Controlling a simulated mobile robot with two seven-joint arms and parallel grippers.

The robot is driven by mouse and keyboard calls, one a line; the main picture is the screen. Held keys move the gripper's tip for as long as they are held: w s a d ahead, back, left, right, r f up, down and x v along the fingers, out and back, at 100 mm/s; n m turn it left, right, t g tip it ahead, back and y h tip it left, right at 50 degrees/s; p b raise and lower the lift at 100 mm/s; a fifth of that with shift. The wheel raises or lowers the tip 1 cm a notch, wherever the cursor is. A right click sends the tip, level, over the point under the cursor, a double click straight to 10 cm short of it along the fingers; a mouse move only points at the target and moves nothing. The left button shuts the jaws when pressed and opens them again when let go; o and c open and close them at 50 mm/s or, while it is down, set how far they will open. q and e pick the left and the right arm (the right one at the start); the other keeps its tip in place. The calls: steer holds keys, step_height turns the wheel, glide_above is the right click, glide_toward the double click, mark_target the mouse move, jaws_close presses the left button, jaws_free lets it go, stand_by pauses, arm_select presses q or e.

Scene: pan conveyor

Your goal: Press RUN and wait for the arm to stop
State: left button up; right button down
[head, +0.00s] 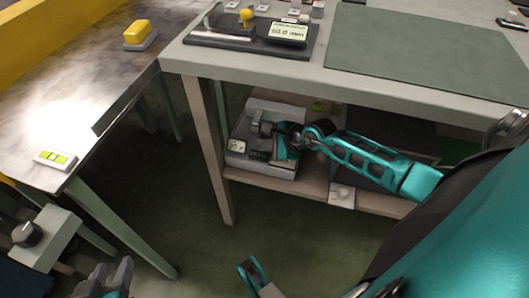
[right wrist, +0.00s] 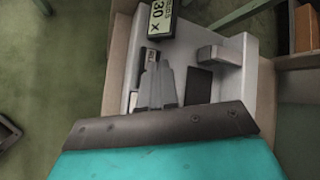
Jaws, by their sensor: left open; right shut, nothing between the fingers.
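A light grey machine (head: 245,125) stands on the lower shelf under the table, with a small display (head: 237,146) reading about "30 X". In the right wrist view this display (right wrist: 164,18) is at the top, on the machine's grey casing (right wrist: 235,80). I cannot make out a RUN label. My right gripper (right wrist: 163,68) is shut and empty, its fingertips over the machine's front panel beside a dark rectangle (right wrist: 198,86). Whether they touch it, I cannot tell. My left gripper (head: 110,275) is open and empty at the lower left in the head view, away from the machine.
The tabletop (head: 240,63) overhangs the shelf (head: 305,189); a table leg (head: 205,140) stands left of the machine. On top is a dark device (head: 230,44) with a yellow knob. A metal surface (head: 75,75) at left carries a yellow block (head: 137,32). The floor between is clear.

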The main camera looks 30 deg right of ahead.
steer(key=shift+f, duration=0.3)
